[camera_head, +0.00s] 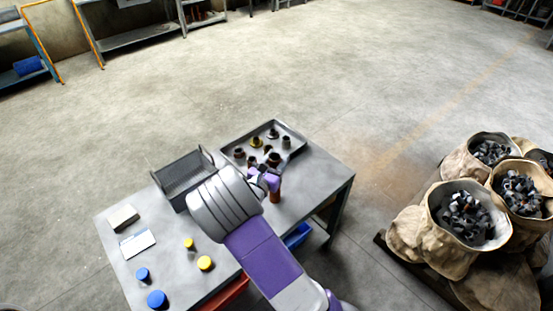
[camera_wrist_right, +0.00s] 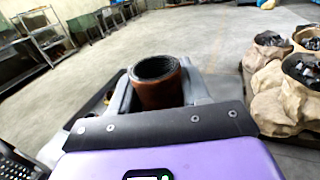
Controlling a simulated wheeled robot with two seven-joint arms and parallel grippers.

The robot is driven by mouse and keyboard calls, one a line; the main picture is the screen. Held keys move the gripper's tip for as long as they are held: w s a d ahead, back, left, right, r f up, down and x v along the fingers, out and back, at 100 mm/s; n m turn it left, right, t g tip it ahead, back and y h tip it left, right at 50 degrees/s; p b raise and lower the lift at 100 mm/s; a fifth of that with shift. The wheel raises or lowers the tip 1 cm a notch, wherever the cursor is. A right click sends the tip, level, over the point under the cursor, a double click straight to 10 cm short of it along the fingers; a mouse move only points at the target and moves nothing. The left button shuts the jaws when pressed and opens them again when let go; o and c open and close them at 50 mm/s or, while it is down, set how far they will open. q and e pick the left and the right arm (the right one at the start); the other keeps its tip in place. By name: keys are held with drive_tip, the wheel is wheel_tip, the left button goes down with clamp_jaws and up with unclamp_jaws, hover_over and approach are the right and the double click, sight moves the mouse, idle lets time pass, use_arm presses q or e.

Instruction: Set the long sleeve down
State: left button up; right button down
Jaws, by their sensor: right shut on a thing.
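My right gripper (camera_head: 266,180) is over the grey table's right part, just in front of the metal tray (camera_head: 246,136). It is shut on the long sleeve (camera_head: 275,196), a rust-brown hollow tube whose lower part shows below the fingers. In the right wrist view the sleeve (camera_wrist_right: 158,85) stands between the two fingers, with its open dark end toward the camera. Whether the sleeve's lower end touches the table cannot be told. My left gripper is not in view.
The tray holds several dark, brown and yellow-marked fittings. A dark basket (camera_head: 183,178) stands left of my arm. Yellow caps (camera_head: 205,263), blue caps (camera_head: 157,299) and a white card (camera_head: 138,243) lie front left. The table's right end (camera_head: 325,178) is clear. Sacks of parts (camera_head: 467,215) stand right.

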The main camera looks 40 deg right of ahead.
drive_tip(key=c, duration=0.5)
unclamp_jaws()
drive_tip(key=shift+f, duration=0.1)
drive_tip(key=shift+c, duration=0.2)
drive_tip(key=shift+r, duration=0.2)
drive_tip(key=p+v, duration=0.2)
drive_tip(key=v, duration=1)
drive_tip(key=shift+s+f, duration=0.1)
